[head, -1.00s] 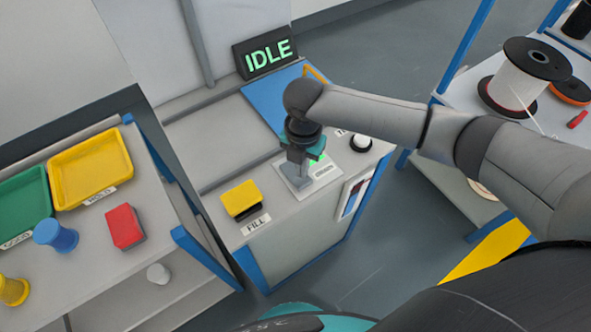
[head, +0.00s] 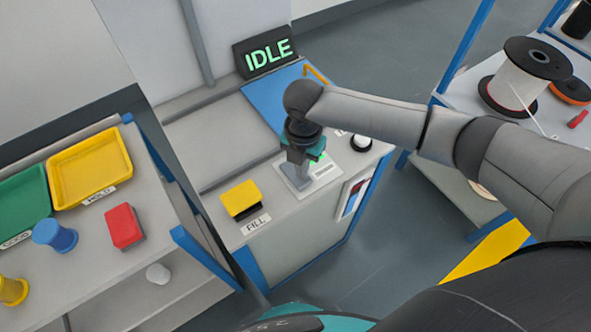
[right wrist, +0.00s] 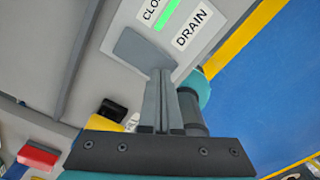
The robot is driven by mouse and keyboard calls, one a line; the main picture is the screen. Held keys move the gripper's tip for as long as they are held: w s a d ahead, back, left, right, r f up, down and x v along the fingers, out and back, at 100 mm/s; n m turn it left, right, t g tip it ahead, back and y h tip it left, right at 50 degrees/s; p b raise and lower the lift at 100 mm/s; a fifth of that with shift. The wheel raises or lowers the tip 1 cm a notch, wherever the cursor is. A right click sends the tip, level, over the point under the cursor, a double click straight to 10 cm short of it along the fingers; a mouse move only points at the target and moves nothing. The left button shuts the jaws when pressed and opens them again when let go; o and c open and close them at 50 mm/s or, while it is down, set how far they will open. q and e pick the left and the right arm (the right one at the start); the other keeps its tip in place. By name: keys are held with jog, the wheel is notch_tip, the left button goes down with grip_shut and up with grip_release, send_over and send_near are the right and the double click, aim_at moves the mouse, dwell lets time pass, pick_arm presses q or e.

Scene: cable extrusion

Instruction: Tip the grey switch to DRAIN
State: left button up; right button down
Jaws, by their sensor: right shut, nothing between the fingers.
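The grey switch shows in the right wrist view as a flat grey paddle (right wrist: 140,50). It stands by a white plate with a green lit strip (right wrist: 170,15), a label starting "CLO" and a DRAIN label (right wrist: 194,33). My right gripper (right wrist: 161,75) is shut and empty, its fingertips at the paddle's edge; I cannot tell whether they touch it. In the head view my right gripper (head: 300,157) is over the white switch plate (head: 321,174) on the machine top and hides most of the switch. My left gripper is not in view.
An IDLE display (head: 265,53) stands behind a blue panel (head: 266,103). A yellow FILL button (head: 241,196) is left of the switch plate, and a round black-and-white button (head: 361,142) is right of it. Shelves with trays (head: 93,165) and spools (head: 522,80) flank the machine.

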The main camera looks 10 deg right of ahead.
jog(key=shift+f+b, duration=0.35)
jog(key=shift+f, duration=0.4)
jog(key=shift+r, duration=0.1)
notch_tip(320, 180, up, 7)
jog(key=p, duration=0.8)
dwell(0.7)
